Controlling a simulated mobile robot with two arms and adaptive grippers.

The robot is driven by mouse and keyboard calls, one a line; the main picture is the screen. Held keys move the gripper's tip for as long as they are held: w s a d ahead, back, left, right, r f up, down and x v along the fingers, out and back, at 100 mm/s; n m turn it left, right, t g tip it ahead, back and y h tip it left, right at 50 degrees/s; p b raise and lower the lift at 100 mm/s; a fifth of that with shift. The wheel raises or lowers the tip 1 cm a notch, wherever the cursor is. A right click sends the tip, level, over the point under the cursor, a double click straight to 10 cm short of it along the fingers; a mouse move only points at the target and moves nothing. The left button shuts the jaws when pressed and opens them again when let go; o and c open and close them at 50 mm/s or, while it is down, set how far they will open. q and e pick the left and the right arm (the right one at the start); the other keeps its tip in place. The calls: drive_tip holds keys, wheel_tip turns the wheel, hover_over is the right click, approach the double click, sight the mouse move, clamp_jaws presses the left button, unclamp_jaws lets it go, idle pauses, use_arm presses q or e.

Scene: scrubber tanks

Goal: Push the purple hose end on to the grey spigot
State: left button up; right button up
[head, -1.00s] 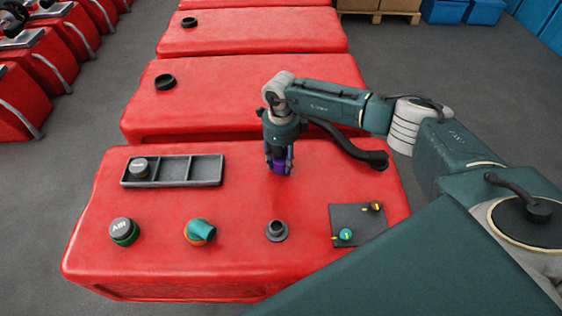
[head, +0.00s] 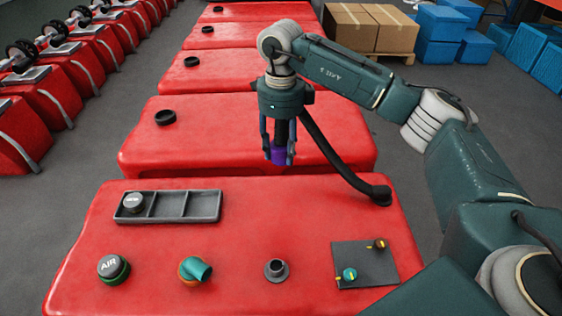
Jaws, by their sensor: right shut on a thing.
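The purple hose end (head: 279,156) is on a black hose (head: 338,158) that runs to an elbow fitting on the right of the nearest red tank. My right gripper (head: 278,150) is shut on the hose end and holds it, pointing down, above the far part of that tank. The grey spigot (head: 276,270) stands upright and bare on the tank top, nearer to me than the gripper and apart from the hose end. My left gripper is not in view.
On the nearest red tank (head: 235,235) are a grey three-part tray (head: 183,219) with a grey cap (head: 132,203), an AIR cap (head: 113,268), a teal elbow (head: 196,269) and a dark plate (head: 350,256) with small valves. More red tanks stand behind.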

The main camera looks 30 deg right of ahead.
drive_tip(key=shift+f+b, duration=0.45)
drive_tip(key=shift+f, duration=0.1)
wheel_tip(320, 180, down, 4)
drive_tip(key=shift+f+b, duration=0.2)
drive_tip(key=shift+b, duration=1.05)
drive_tip(key=s+a, duration=0.5)
drive_tip(key=s, duration=0.4)
drive_tip(key=s+a+f+b, duration=0.1)
drive_tip(key=s+a, duration=0.5)
drive_tip(key=s, duration=0.3)
drive_tip(key=shift+f+b, duration=0.15)
drive_tip(key=shift+b, duration=0.15)
drive_tip(key=shift+f+b, duration=0.1)
drive_tip(key=shift+b, duration=0.35)
